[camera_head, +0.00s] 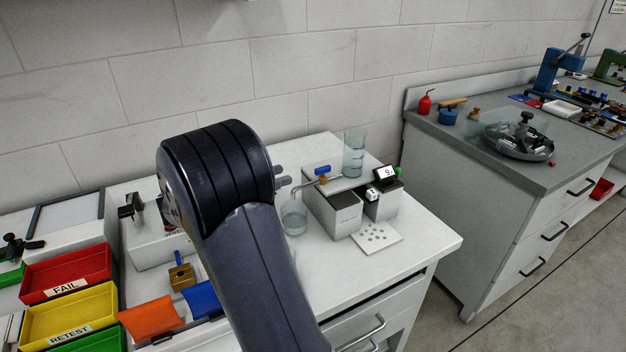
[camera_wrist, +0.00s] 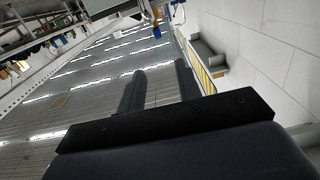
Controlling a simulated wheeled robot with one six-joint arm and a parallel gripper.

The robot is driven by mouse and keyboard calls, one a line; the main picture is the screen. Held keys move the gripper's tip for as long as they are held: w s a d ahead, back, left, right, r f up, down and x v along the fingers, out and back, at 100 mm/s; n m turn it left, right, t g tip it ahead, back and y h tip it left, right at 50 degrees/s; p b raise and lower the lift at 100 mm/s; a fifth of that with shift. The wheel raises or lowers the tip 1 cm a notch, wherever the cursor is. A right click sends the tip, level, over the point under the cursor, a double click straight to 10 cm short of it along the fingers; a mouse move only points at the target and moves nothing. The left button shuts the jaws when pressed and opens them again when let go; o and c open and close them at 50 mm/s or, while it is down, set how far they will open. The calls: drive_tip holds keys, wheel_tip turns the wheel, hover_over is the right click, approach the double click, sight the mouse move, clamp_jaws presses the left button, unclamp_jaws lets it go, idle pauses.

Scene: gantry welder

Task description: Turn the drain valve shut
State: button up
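The drain valve has a small blue handle (camera_head: 322,170) on a metal spout, in the middle of the head view. The spout runs left from a clear cylinder (camera_head: 354,140) and bends down over a clear beaker (camera_head: 293,222). My gripper (camera_head: 284,175) points right toward the valve, a short gap left of the handle. Its two fingers are apart with nothing between them, as the wrist view (camera_wrist: 158,88) also shows. A small blue patch (camera_wrist: 157,32) beyond the fingertips looks like the handle. The handle's exact angle is too small to tell.
A grey two-part device with a display (camera_head: 386,173) stands beside the valve, with a white dotted plate (camera_head: 376,238) in front. Red (camera_head: 65,273) and yellow (camera_head: 68,315) trays lie at left. A brick wall is close behind. The bench's front right top is clear.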

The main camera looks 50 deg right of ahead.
sight(315, 171)
drive_tip(key=x, duration=0.3)
drive_tip(key=f+x, duration=0.1)
drive_tip(key=x, duration=0.3)
drive_tip(key=f+p+x, duration=0.1)
drive_tip(key=x, duration=0.2)
drive_tip(key=shift+d, duration=0.4)
drive_tip(key=shift+c, duration=0.2)
clamp_jaws()
